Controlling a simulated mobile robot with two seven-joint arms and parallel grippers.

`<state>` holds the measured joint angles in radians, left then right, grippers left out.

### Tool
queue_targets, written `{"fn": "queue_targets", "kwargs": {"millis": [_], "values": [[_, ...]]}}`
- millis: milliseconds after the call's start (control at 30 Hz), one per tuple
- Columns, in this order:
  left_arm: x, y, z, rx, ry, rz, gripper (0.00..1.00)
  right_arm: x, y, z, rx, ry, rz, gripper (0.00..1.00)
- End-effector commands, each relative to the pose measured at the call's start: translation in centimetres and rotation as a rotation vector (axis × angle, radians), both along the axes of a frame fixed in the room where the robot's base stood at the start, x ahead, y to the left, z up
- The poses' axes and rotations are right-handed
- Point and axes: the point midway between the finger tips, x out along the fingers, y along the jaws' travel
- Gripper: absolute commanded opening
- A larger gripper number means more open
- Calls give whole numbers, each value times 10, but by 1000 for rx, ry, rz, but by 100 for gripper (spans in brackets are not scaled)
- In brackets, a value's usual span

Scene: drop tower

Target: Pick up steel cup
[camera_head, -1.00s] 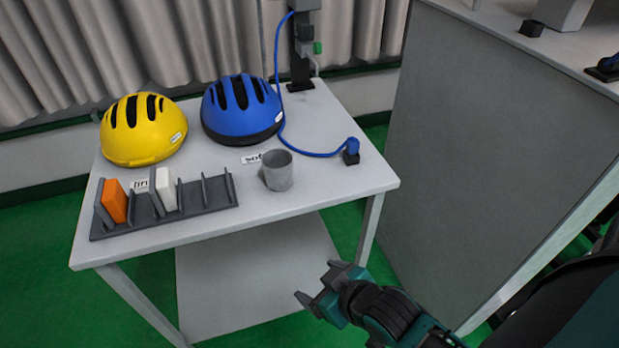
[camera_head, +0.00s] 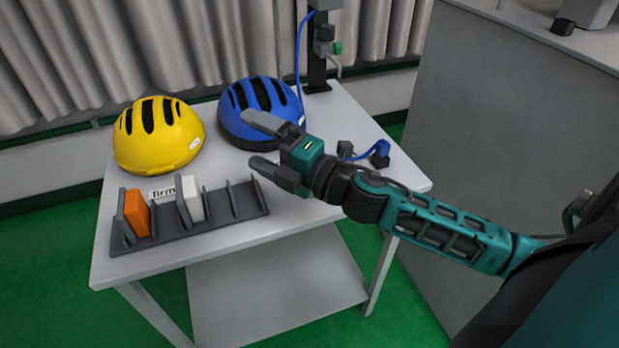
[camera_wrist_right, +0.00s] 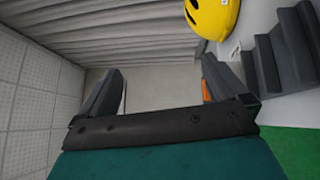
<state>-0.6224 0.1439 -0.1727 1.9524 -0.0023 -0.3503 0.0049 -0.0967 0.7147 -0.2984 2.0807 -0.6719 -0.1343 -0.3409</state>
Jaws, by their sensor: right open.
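My right gripper (camera_head: 252,139) is over the white table, its two fingers spread apart and pointing left, with nothing seen between them. In the right wrist view the gripper (camera_wrist_right: 162,80) also shows a clear gap between its fingers. The steel cup does not show in either view now. My right gripper and forearm cover the part of the table where it stood in the earlier head view. My left gripper is not in view.
A yellow helmet (camera_head: 157,138) and a blue helmet (camera_head: 258,128) sit at the back of the table (camera_head: 262,240). A dark slotted rack (camera_head: 190,235) at the front left holds an orange block (camera_head: 136,212) and a white block (camera_head: 192,198). A blue cable (camera_head: 300,50) hangs behind.

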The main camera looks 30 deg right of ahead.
Motion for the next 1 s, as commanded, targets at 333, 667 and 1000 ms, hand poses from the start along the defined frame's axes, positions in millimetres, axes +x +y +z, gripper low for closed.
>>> {"fn": "queue_targets", "kwargs": {"millis": [333,667,1000], "values": [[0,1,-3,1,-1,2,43,-9,-32,-10,-1126,-387,684,99],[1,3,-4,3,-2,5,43,-30,-154,-25,-1673,-238,1055,99],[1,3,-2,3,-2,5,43,-18,-143,-65,-1703,-215,1090,99]]}}
